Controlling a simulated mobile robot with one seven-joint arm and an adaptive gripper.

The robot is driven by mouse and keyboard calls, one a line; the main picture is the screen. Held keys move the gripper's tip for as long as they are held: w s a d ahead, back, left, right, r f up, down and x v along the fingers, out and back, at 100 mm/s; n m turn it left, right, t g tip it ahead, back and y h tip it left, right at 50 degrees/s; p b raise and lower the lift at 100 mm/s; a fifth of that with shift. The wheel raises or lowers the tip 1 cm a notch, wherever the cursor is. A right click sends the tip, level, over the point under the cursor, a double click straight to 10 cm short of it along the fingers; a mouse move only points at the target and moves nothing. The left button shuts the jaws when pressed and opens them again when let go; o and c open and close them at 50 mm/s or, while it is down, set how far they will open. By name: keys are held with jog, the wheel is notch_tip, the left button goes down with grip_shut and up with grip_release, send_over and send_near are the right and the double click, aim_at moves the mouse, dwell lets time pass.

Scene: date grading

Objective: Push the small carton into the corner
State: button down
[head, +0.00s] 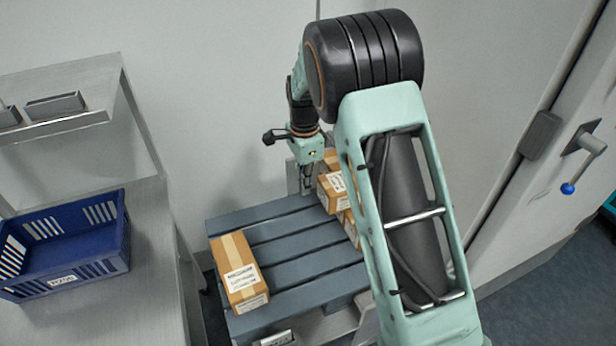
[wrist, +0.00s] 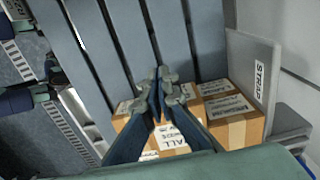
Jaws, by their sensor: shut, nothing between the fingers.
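Several brown taped cartons with white labels stand on a blue-grey slatted pallet (head: 290,245). One carton (head: 232,255) lies alone at the pallet's front left. The others cluster at the back right, partly hidden by my arm; one of these cartons (head: 328,200) shows beside my gripper (head: 307,185). I cannot tell which is the small carton. In the wrist view, my gripper (wrist: 160,84) is shut and empty, in front of the cluster, where a carton (wrist: 236,127) shows at the right. Whether the fingers touch a carton is unclear.
A grey upright plate (wrist: 254,72) with a label stands beside the cartons. A blue crate (head: 70,270) sits on the metal bench (head: 160,240) at left. The pallet's middle slats are bare.

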aim_at(336, 183)
jog(key=w+d+f, duration=0.1)
jog(key=d+f, duration=0.2)
jog(key=f, duration=0.1)
jog(key=shift+w+d+f, duration=0.3)
jog(key=shift+d+f, duration=0.05)
jog(key=d, duration=0.1)
jog(key=w+d, duration=0.1)
jog(key=d, duration=0.1)
jog(key=w+d, duration=0.1)
jog(key=d, duration=0.1)
dwell(0.6)
